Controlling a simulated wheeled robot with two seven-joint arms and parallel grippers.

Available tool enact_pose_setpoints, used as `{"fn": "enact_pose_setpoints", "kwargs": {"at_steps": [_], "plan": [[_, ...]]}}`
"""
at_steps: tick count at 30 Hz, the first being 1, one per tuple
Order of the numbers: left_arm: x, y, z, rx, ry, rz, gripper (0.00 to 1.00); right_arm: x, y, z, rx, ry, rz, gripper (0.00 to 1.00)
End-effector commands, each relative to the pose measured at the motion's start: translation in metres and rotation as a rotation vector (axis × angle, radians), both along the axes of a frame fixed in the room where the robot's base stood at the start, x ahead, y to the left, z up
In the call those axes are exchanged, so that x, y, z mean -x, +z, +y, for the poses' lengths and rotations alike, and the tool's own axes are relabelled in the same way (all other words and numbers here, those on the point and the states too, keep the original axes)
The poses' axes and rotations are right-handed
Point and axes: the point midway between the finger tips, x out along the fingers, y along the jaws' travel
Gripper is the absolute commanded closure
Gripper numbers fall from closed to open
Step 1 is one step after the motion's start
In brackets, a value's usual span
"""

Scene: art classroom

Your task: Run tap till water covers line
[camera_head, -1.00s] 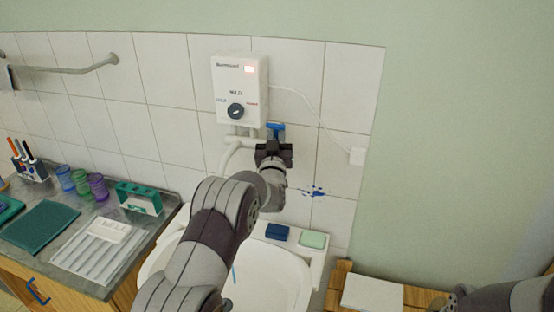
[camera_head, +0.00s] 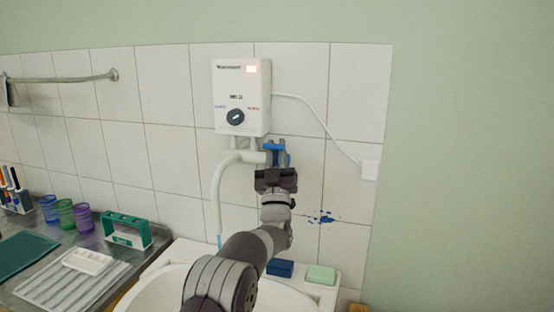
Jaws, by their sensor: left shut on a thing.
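The white water heater (camera_head: 240,96) hangs on the tiled wall, with a dark dial and a lit red display. White pipework (camera_head: 250,157) sits under it, and a pale curved spout hose (camera_head: 217,195) runs down toward the white sink (camera_head: 165,285). The blue tap handle (camera_head: 274,147) is at the right end of the pipework. My left gripper (camera_head: 276,170) is at this handle, shut on it; the fingertips are partly hidden. A thin bluish streak shows at the hose's lower end. My left arm hides most of the basin, and no line or water level shows. My right gripper is out of view.
A dark blue block (camera_head: 279,268) and a green block (camera_head: 321,274) lie on the sink's back ledge. On the left counter stand coloured cups (camera_head: 66,214), a green rack (camera_head: 126,230) and a ribbed white tray (camera_head: 70,285).

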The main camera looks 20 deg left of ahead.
Motion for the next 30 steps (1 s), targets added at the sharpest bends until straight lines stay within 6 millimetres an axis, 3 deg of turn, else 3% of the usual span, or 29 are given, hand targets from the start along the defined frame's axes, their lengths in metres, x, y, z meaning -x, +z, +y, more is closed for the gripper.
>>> {"fn": "enact_pose_setpoints", "kwargs": {"at_steps": [9, 10, 11, 20, 23, 30], "plan": [[-0.001, -0.004, 0.0, 0.0, 0.0, 0.006, 1.0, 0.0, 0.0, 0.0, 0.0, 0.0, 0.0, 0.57], [-0.001, -0.004, 0.0, 0.0, 0.0, 0.007, 0.75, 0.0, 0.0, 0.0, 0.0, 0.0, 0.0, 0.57], [-0.001, -0.004, 0.0, 0.0, 0.0, 0.006, 0.66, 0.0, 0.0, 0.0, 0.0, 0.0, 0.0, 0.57], [0.0, -0.003, 0.0, 0.0, 0.0, 0.003, 0.66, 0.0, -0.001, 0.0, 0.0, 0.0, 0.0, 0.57], [0.008, -0.014, -0.003, 0.0, 0.0, 0.004, 0.66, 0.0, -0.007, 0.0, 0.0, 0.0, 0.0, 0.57], [0.051, -0.061, -0.014, 0.0, 0.0, 0.004, 0.66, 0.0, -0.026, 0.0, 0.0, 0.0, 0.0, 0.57]]}}
